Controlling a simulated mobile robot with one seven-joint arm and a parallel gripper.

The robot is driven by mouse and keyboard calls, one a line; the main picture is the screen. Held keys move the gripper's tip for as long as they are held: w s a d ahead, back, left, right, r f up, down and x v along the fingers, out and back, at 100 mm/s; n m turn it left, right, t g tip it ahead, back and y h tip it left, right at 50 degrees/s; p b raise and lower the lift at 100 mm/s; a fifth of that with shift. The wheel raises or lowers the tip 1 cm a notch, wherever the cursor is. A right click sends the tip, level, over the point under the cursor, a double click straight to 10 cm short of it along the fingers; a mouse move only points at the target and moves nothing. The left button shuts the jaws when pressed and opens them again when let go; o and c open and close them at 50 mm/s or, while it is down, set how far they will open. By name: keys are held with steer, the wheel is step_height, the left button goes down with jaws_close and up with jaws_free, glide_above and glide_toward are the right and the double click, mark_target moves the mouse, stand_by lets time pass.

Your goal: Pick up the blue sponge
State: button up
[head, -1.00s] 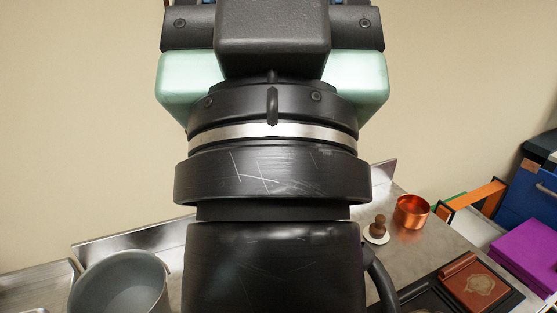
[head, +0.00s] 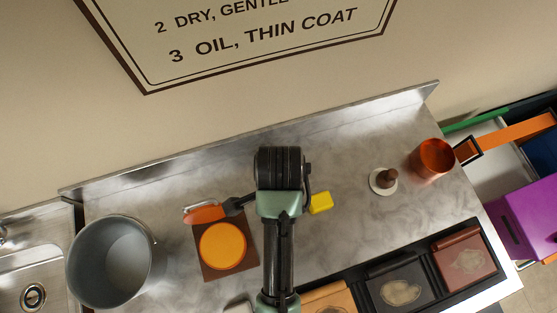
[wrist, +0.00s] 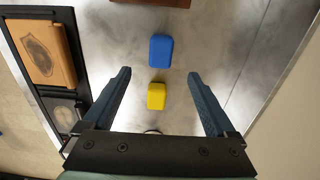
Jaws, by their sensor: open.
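In the wrist view, the blue sponge (wrist: 160,51) lies flat on the grey metal counter, ahead of my gripper. A yellow sponge (wrist: 157,96) lies just nearer than it, with a small gap between them. My gripper (wrist: 159,75) is open and empty, its two dark fingers spread to either side of the sponges in the picture. How high the fingers are above the counter is hard to tell. In the head view, the yellow sponge (head: 320,203) shows right of my arm. The blue sponge and fingertips are hidden there behind my arm.
A brown board with an orange disc (head: 222,246) and a grey bucket (head: 110,262) stand left. Right are a brown-knobbed item on a white disc (head: 383,181), a copper pot (head: 433,158) and a black tray with leather pieces (head: 400,291). A metal backsplash (head: 250,140) edges the counter.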

step_height(320, 180, down, 11)
steer(key=shift+f+p, duration=0.2)
steer(key=shift+p, duration=0.4)
steer(key=c, duration=1.4)
